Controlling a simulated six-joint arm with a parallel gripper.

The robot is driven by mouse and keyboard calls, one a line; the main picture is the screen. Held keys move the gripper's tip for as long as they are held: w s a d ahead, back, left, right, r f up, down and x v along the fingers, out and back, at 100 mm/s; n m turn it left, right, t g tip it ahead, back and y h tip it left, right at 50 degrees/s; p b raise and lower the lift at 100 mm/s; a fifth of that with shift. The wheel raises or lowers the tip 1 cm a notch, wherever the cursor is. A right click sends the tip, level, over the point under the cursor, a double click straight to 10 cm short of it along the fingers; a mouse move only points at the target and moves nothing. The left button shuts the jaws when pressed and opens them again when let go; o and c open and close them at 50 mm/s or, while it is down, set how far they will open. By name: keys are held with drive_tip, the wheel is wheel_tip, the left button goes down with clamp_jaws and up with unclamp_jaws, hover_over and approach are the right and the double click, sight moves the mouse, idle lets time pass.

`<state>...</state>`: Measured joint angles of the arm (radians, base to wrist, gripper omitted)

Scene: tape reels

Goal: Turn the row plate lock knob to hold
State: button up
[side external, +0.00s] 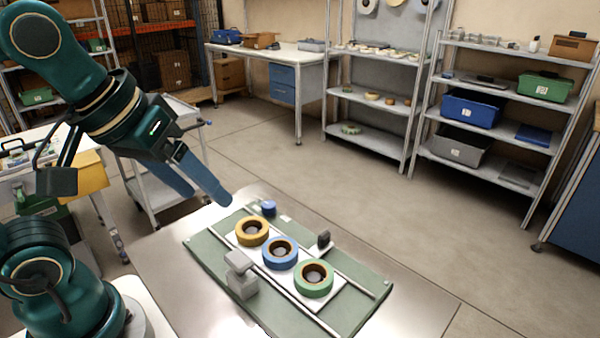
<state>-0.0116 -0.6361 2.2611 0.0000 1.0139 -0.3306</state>
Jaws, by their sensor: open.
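A pale row plate (332,287) lies on a green base board (371,287) between two light rails. It carries a yellow tape reel (240,239), a blue reel (268,262) and a green reel (302,289) in a row. A small blue round piece (268,208) sits at the board's far end, and a dark upright piece (323,239) stands beside the far rail. I cannot tell which is the lock knob, or its setting. My gripper (209,198) is open and empty, in the air left of and above the board, touching nothing.
A grey block-like fixture (241,277) stands at the board's near side, close to the reels. The metal table (408,306) is bare around the board. A white cart (150,190) stands behind my arm. Shelves (500,165) and a workbench (270,52) stand farther back.

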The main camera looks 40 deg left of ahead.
drive_tip(key=w+a+r+n+g, duration=0.1)
drive_tip(key=w+a+r+n, duration=0.15)
drive_tip(key=w+n, duration=0.4)
drive_tip(key=n+g, duration=0.5)
hover_over(269, 204)
wheel_tip(269, 204, down, 15)
drive_tip(key=shift+a+f, duration=0.1)
drive_tip(key=shift+f, duration=2.4)
clamp_jaws()
